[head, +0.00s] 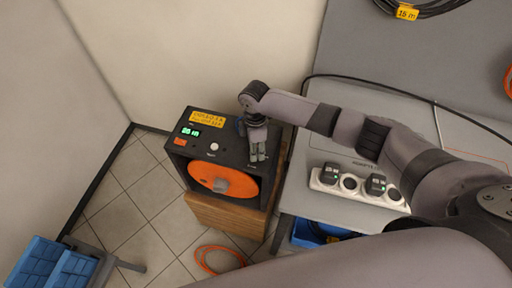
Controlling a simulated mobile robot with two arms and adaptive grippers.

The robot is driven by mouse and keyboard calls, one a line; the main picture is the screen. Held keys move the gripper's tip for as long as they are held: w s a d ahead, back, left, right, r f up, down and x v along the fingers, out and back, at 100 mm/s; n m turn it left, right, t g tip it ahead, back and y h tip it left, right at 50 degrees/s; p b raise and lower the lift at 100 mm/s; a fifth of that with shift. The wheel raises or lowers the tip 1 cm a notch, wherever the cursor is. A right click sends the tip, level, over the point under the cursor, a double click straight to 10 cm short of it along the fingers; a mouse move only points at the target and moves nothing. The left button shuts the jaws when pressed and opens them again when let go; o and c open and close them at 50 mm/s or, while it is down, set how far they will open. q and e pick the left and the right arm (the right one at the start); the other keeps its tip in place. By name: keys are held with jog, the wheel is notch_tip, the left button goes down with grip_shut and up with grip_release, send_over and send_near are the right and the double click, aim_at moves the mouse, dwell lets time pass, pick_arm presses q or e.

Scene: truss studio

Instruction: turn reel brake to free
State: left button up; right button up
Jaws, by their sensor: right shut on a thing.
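The reel unit (204,158) is a dark box with a yellow label, a green lit display and a white button on its top. An orange reel (224,178) with a grey hub sits in its front. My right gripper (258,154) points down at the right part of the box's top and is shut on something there. I take this to be the reel brake, but the fingers hide it, and its setting cannot be read. My left gripper is not in view.
The box stands on a wooden cabinet (228,217). A grey table (325,204) to the right carries a white power strip (357,188) with black plugs. An orange cable (217,249) lies on the tiled floor. Blue crates (50,266) stand at the lower left.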

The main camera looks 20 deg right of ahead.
jog(key=shift+w+r, duration=0.1)
jog(key=shift+w, duration=0.05)
jog(key=o, duration=1.1)
jog(key=r, duration=1.2)
jog(key=shift+w, duration=0.3)
jog(key=shift+f, duration=0.1)
